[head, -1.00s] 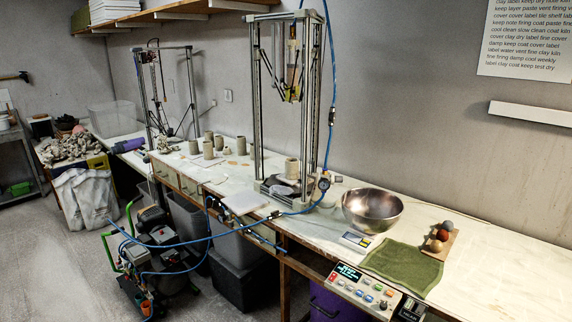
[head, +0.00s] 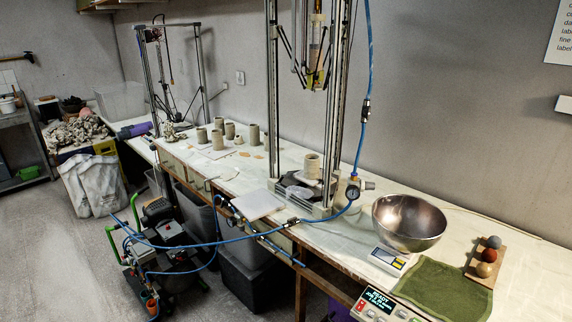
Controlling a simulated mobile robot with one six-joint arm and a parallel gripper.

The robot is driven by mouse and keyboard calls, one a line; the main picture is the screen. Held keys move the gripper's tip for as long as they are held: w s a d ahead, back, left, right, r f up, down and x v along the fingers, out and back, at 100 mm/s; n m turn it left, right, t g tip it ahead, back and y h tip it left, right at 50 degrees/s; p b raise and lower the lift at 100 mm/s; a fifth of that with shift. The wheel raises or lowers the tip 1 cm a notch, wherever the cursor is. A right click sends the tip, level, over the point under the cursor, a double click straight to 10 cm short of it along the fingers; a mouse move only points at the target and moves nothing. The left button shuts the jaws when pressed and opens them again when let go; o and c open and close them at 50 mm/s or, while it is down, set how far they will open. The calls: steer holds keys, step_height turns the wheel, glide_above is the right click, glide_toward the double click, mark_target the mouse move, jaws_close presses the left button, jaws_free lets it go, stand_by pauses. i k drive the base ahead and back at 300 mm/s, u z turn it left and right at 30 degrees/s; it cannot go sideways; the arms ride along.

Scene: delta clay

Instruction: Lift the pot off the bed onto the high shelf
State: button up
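A small beige clay pot (head: 313,167) stands upright on the bed (head: 300,196) of the nearer delta printer, low between its metal posts. The printer's print head (head: 317,72) hangs well above the pot. A wooden wall shelf (head: 128,4) shows only as a strip at the top left edge; its top is out of view. My gripper is not in view.
Several clay pots (head: 254,134) stand on the workbench behind the printer. A blue hose (head: 368,90) runs beside the printer and across its front. A metal bowl (head: 409,222), green cloth (head: 441,287) and control box (head: 383,305) lie to the right. A compressor cart (head: 165,250) stands on the floor.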

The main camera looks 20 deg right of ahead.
mark_target(312, 163)
steer(key=u, duration=0.75)
steer(key=i, duration=0.85)
steer(key=u, duration=0.55)
